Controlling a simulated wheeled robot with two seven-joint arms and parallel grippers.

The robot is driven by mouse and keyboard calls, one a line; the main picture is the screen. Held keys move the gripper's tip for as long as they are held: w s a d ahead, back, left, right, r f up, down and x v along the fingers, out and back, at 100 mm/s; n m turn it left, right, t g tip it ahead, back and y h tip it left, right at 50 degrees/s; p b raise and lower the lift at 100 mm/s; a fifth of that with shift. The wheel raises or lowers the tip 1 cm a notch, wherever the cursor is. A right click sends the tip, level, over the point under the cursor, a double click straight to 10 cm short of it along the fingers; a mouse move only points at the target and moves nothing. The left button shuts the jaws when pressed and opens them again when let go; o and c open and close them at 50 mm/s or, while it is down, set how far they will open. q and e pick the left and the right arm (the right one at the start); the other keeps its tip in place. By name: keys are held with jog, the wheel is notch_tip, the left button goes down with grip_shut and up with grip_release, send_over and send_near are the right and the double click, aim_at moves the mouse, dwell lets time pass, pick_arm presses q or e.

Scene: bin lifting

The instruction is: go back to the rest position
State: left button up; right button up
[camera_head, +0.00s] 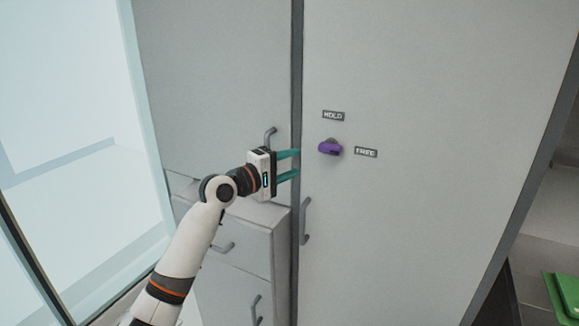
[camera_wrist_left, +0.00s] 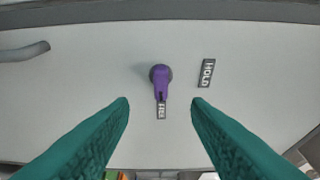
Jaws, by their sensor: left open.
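My left gripper (camera_head: 297,164) is open and empty. Its two teal fingers point right in the head view, towards a purple knob (camera_head: 330,147) on the large grey door. The fingertips are apart from the knob. In the left wrist view the knob (camera_wrist_left: 160,76) shows beyond the gap between the fingers, with its lever pointing at the FREE label (camera_wrist_left: 161,111) and partly overlapping it. The HOLD label (camera_head: 333,115) is above the knob in the head view. My right gripper is in neither view.
The grey door (camera_head: 430,220) has a handle (camera_head: 305,222) near its left edge. A drawer cabinet (camera_head: 235,262) with handles stands below my left arm. A glass panel (camera_head: 70,120) is at the left. A green object (camera_head: 565,292) is at the lower right.

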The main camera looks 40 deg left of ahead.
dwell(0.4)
pick_arm(q)
notch_tip(320, 180, down, 39)
jog(key=s+m+g+y, duration=0.3)
jog(key=g, duration=0.4)
jog(key=s+d+f+m+g, duration=0.2)
jog(key=s+d+f, duration=0.1)
jog(key=s+f, duration=0.55)
jog(key=s+d+f+m+g, duration=0.25)
jog(key=s+f, duration=0.25)
jog(key=f, duration=0.7)
jog(key=s+d+f+m+g, duration=0.1)
jog(key=s+d+f+m, duration=0.2)
jog(key=s, duration=0.8)
jog(key=s+d+f+m+g+b, duration=0.1)
jog(key=s+d+f+m, duration=0.3)
jog(key=s+d+f, duration=0.4)
jog(key=s+d+f+m+g, duration=0.3)
jog(key=s+d+f+m, duration=0.1)
jog(key=s, duration=1)
jog(key=shift+s+d+f, duration=0.15)
jog(key=shift+d+f, duration=0.5)
jog(key=shift+f, duration=0.15)
